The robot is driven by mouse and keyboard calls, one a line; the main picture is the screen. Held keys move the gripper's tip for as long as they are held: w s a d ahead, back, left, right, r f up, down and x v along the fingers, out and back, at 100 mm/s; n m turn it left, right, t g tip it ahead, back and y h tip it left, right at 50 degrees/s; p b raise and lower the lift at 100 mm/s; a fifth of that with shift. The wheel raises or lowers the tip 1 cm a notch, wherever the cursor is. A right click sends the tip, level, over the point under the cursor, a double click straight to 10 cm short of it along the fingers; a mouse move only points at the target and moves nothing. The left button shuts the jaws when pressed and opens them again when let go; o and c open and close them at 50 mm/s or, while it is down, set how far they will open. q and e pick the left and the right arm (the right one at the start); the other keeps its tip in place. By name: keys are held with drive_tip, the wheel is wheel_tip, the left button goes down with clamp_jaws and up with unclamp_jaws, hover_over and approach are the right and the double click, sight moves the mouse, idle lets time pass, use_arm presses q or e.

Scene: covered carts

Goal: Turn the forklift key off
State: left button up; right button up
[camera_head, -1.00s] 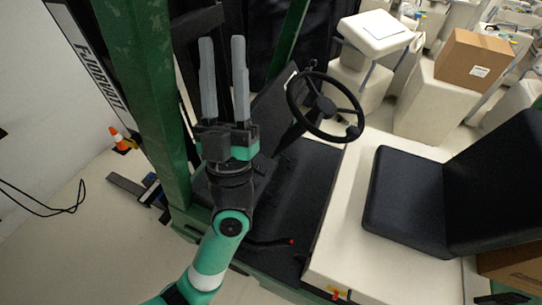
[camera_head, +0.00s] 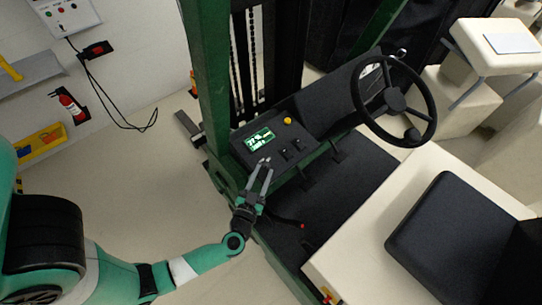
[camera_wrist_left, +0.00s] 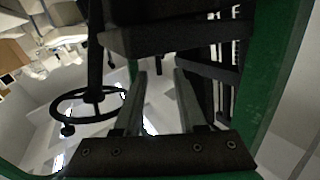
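The forklift's dark dashboard panel (camera_head: 250,152) has a lit green display (camera_head: 260,138), a yellow knob (camera_head: 287,121) and small dark controls (camera_head: 290,150). I cannot tell which of these, if any, is the key. My left gripper (camera_head: 267,166) is just in front of the panel's near edge in the head view, its fingers pointing toward it. The fingers are apart with nothing between them; they also show apart in the left wrist view (camera_wrist_left: 160,85). Whether they touch the panel is not clear. My right gripper is not in view.
The steering wheel (camera_head: 396,100) is right of the panel, with the black seat (camera_head: 445,235) nearer. The green mast post (camera_head: 208,75) rises behind the panel's left side. A lever with a red tip (camera_head: 302,226) stands by the floor. Open floor lies to the left.

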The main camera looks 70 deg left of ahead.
sight(271, 156)
use_arm(q)
drive_tip(key=b+x, duration=0.1)
drive_tip(key=x, duration=0.7)
drive_tip(key=shift+d, duration=0.1)
clamp_jaws()
